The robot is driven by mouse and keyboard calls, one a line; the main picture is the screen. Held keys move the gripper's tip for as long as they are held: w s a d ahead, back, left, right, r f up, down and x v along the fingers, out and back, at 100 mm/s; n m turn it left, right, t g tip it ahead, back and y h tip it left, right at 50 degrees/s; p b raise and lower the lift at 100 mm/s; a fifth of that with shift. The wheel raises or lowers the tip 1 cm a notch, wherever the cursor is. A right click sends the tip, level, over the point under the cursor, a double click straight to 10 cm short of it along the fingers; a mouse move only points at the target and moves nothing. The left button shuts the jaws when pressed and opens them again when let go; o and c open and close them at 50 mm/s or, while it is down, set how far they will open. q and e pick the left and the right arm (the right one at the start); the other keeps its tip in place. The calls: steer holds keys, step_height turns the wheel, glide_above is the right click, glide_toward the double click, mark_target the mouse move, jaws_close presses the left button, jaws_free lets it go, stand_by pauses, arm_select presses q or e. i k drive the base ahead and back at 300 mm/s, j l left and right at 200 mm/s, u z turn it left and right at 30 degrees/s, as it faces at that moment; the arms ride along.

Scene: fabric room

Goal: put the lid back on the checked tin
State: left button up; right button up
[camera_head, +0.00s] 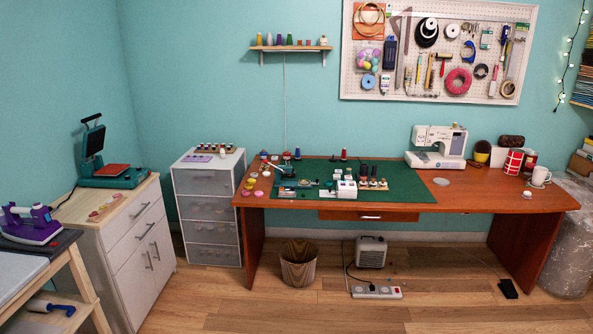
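A red tin with a pale checked pattern (513,162) stands upright on the right part of the wooden desk, among other containers. Its top is too small to make out clearly. A flat, round, pale grey disc (441,181) lies on the desk to the left of the tin, near the mat's right edge. It may be the lid, but I cannot tell for sure. Neither of my grippers shows in the head view.
The wooden desk (470,195) stands against the back wall. A white sewing machine (438,143) is left of the tin. A white cup (540,176) is on its right. A green mat (405,186) holds small items. A basket (299,264) and power strip (376,292) are on the floor; the foreground floor is clear.

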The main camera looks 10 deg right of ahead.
mark_target(513, 162)
steer(key=i+j+z, duration=0.1)
steer(key=i+z, duration=0.25)
steer(key=i+j+z, duration=0.3)
steer(key=i, duration=0.25)
steer(key=i+j+z, duration=0.65)
steer(key=z, duration=0.2)
steer(key=i+j+z, duration=0.35)
steer(key=z, duration=0.15)
steer(key=i+j+z, duration=0.15)
steer(key=j+z, duration=0.3)
steer(key=j, duration=0.15)
steer(key=j+z, duration=0.3)
steer(key=j, duration=0.4)
steer(key=i, duration=0.1)
